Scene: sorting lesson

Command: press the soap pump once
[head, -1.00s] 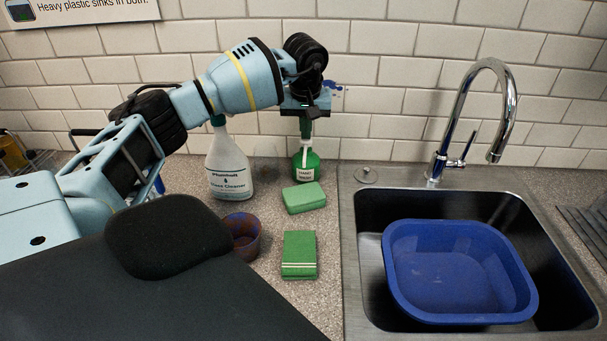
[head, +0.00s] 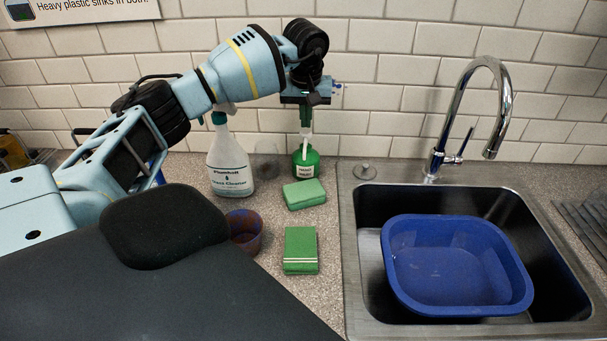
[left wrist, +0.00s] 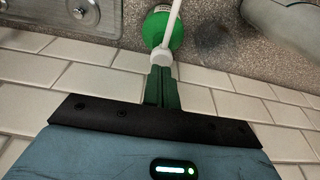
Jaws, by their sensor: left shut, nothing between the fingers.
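The soap pump (head: 307,166) is a green bottle with a white label and a white pump top, standing upright on the counter left of the sink. In the left wrist view its green body (left wrist: 154,29) and white pump head (left wrist: 162,56) show at the top. My left gripper (head: 305,121) points down right over the pump head, with its green fingers shut and empty. In the left wrist view the fingertips (left wrist: 163,70) meet the edge of the pump head; I cannot tell whether they touch it. My right gripper is not in view.
A white spray bottle (head: 229,165) stands close left of the soap pump. The sink (head: 350,270) at right holds a blue tub (head: 455,268) under a chrome faucet (head: 508,100).

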